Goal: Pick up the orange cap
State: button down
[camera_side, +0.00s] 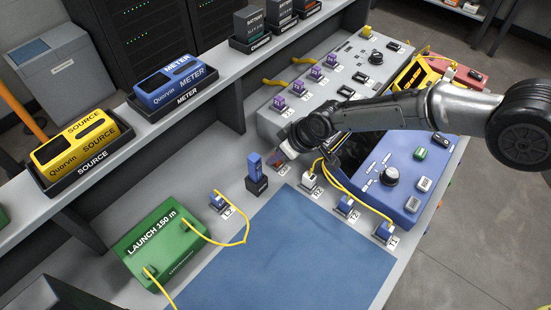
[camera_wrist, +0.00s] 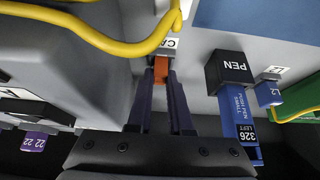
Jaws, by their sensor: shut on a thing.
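The orange cap (camera_wrist: 161,69) shows in the wrist view between the tips of my gripper (camera_wrist: 161,82), in front of a white label that starts with "CA". My gripper is shut on the cap, with one dark finger on each side of it. In the side view my gripper (camera_side: 284,153) reaches down to the label just right of the blue pen cleaner. The cap is mostly hidden there, and I cannot tell whether it is clear of its seat.
The blue pen cleaner (camera_side: 254,168) stands upright in a black holder close to my gripper; it also shows in the wrist view (camera_wrist: 236,115). Yellow cables (camera_wrist: 95,40) run nearby. A white connector (camera_side: 309,180) stands to the right. The blue mat (camera_side: 300,245) is clear.

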dwell(0.3)
jog(key=shift+r, duration=0.55)
notch_tip(320, 180, up, 2)
jog(key=shift+r, duration=0.2)
jog(key=s+d+r, duration=0.9)
jog(key=s, duration=0.1)
jog(key=shift+s+d+r, duration=0.2)
jog(key=shift+r, duration=0.05)
jog(key=c, duration=1.5)
grip_release()
grip_shut()
